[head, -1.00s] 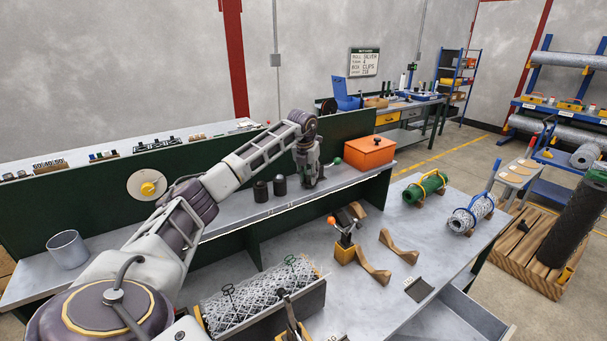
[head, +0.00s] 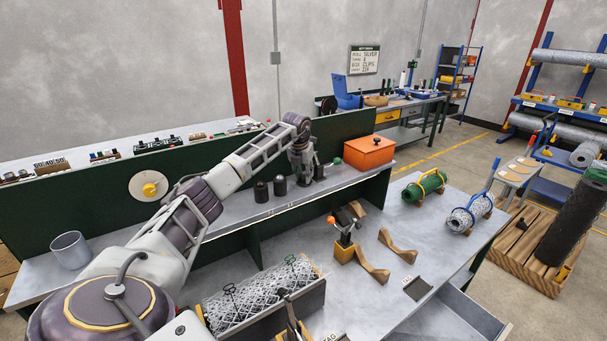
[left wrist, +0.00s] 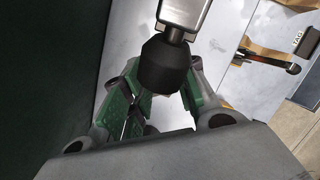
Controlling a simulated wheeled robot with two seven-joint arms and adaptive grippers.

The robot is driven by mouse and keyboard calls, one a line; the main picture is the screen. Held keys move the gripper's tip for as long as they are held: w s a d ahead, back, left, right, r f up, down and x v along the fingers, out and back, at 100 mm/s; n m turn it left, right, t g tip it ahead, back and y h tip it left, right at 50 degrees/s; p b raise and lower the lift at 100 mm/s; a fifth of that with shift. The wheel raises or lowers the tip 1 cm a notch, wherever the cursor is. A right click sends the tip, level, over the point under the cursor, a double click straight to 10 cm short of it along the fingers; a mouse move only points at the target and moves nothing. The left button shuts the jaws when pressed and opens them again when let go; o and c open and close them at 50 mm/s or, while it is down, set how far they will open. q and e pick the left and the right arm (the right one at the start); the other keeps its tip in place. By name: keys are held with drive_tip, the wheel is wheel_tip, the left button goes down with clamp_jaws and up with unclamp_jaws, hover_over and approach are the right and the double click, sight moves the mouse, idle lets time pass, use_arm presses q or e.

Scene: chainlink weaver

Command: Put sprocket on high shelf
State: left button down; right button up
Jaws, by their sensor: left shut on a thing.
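My left gripper (head: 304,177) is over the raised grey shelf (head: 225,210) of the bench, at its right part. In the left wrist view its green-padded fingers (left wrist: 158,110) are around a dark rounded piece (left wrist: 165,65) with a pale metal stem. This piece may be the sprocket, but its shape is not clear as one. In the head view two dark capped cylinders (head: 270,189) stand on the shelf left of the gripper. Another dark piece (head: 318,172) shows just right of its fingers. My right gripper is not seen clearly.
An orange box (head: 369,152) stands on the shelf right of the gripper. A grey cup (head: 69,250) stands at its left end. A green panel (head: 90,215) rises behind. Below, a mesh roll (head: 262,292) lies in a tray, and wooden cradles (head: 397,246) lie on the worktop.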

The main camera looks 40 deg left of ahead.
use_arm(q)
drive_tip(key=shift+f, duration=0.2)
idle(0.3)
drive_tip(key=c, duration=1.1)
unclamp_jaws()
drive_tip(key=shift+r, duration=0.1)
drive_tip(key=shift+b+v, duration=1.15)
drive_tip(key=shift+v, duration=4.85)
drive_tip(key=shift+s, duration=0.1)
